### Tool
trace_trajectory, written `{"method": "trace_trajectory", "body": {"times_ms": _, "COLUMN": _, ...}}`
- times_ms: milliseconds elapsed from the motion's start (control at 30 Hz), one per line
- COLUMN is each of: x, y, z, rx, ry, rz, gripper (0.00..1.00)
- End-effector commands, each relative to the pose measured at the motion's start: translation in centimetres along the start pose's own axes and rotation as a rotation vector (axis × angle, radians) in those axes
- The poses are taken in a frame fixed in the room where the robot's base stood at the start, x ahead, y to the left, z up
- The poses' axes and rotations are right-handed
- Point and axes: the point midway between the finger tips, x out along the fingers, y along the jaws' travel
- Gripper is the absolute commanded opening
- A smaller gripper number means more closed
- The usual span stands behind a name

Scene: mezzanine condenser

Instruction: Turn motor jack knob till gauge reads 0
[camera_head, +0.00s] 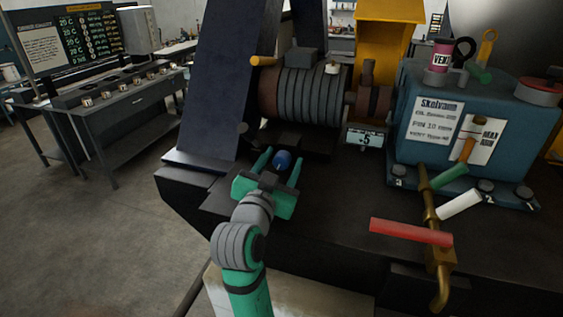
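The motor jack knob appears to be the small blue round knob (283,160) at the foot of the motor, near the front edge of the dark bench. My gripper (279,158) is open, with one green finger on each side of the blue knob. I cannot tell whether the fingers touch it. The gauge (364,138) is a small pale display below the shaft coupling, and it seems to read -5. The ribbed grey motor (308,98) sits behind the knob.
A blue pump housing (455,105) with labels stands to the right. A dark slanted beam (215,90) rises left of the motor.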

Motion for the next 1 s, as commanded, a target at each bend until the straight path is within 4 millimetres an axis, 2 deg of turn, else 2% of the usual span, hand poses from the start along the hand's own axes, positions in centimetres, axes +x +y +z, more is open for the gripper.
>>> {"method": "trace_trajectory", "body": {"times_ms": 267, "x": -0.6, "y": -0.1, "z": 0.0, "rx": -0.001, "ry": 0.000, "rz": -0.002, "gripper": 0.51}}
{"method": "trace_trajectory", "body": {"times_ms": 367, "x": -1.8, "y": -0.1, "z": 0.0, "rx": -0.001, "ry": 0.001, "rz": -0.003, "gripper": 0.51}}
{"method": "trace_trajectory", "body": {"times_ms": 733, "x": -8.5, "y": -0.1, "z": 0.0, "rx": 0.000, "ry": 0.000, "rz": -0.003, "gripper": 0.51}}
{"method": "trace_trajectory", "body": {"times_ms": 1000, "x": -10.7, "y": 0.0, "z": 0.0, "rx": 0.000, "ry": -0.001, "rz": 0.001, "gripper": 0.51}}
